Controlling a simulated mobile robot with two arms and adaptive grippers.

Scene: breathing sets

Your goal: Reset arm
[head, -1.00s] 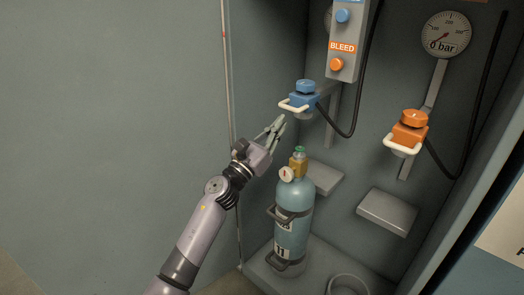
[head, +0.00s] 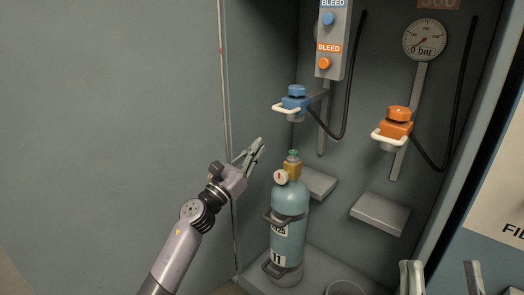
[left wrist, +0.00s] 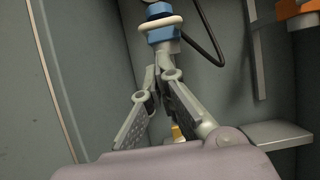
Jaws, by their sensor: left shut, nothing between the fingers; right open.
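My left gripper (head: 257,147) is shut and empty in the head view. It is in the air to the upper left of the teal gas cylinder (head: 290,209), apart from it. In the left wrist view its fingers (left wrist: 158,75) come together below the blue connector (left wrist: 161,20). The blue connector (head: 294,100) is above and right of this gripper in the head view. My right gripper (head: 441,272) shows at the bottom right edge, with two separated fingers, open and empty; its lower part is out of frame.
The cylinder stands upright on the cabinet floor, with a gauge (head: 280,177) and brass valve (head: 292,167). An orange connector (head: 395,125) hangs at the right, below a pressure gauge (head: 424,40). Two grey shelves (head: 380,213) jut out. The left wall is bare.

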